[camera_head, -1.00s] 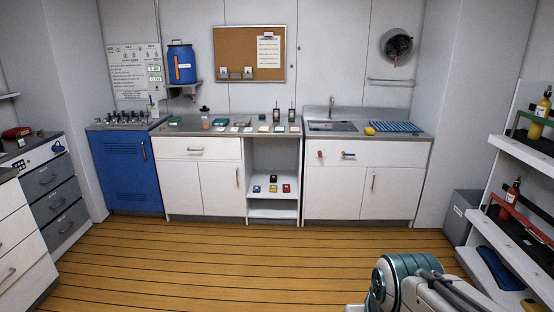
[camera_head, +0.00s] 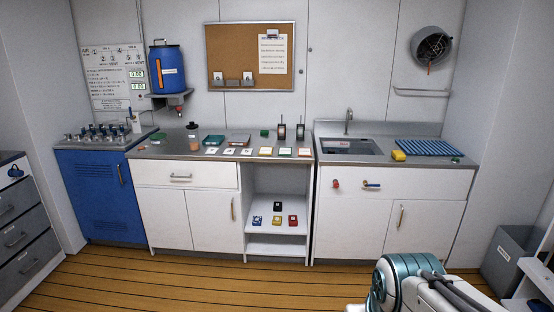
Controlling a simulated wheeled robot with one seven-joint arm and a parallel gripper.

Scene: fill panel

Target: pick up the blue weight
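A small blue block (camera_head: 257,220), which seems to be the blue weight, sits at the left on the open shelf (camera_head: 290,231) under the counter. A yellow block (camera_head: 276,220) and a red block (camera_head: 293,220) sit to its right in the same row, and a black block (camera_head: 278,206) is behind them. They are too small to make out in detail. Part of my arm shows at the bottom right, far from the shelf. My gripper is out of view.
Wooden floor (camera_head: 190,285) lies clear before the cabinets. The counter (camera_head: 180,150) holds a bottle, cards and radios. A sink (camera_head: 350,147) with a yellow sponge (camera_head: 398,155) is to the right.

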